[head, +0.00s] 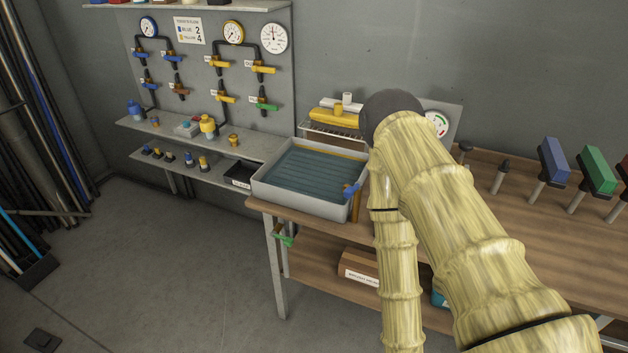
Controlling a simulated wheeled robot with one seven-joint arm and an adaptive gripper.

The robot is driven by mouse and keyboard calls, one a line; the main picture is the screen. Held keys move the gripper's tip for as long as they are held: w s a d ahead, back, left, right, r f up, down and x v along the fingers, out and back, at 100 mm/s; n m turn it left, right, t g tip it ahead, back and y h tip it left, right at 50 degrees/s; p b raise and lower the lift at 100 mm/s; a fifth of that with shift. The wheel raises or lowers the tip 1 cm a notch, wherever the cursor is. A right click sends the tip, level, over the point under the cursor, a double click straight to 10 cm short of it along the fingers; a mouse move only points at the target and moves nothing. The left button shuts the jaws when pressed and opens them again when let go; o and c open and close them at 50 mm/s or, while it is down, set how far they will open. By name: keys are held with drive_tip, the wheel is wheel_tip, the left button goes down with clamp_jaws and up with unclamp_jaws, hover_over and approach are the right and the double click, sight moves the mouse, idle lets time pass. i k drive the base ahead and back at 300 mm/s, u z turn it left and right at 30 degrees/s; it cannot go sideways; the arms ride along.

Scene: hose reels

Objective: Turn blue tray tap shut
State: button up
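A grey tray (297,199) filled with dark bluish water stands at the left end of the wooden bench. A small tap with a blue handle (350,190) sits at the tray's right front corner, close to my arm. The handle is too small to tell whether the tap is open or shut. My yellowish arm rises from the lower right, bends at a dark joint near the tray and runs down out of the picture. My gripper is not in view.
A green-handled tap (283,239) hangs below the bench's left end. A wall panel (211,75) carries gauges and several coloured valves. Blue and green paddles (553,161) stand on the bench at right. A labelled box (359,265) sits underneath. The floor (150,270) at left is mostly clear.

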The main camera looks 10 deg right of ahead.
sight(348, 194)
drive_tip(key=z, duration=2.6)
drive_tip(key=k, duration=1.05)
drive_tip(key=u, duration=2.5)
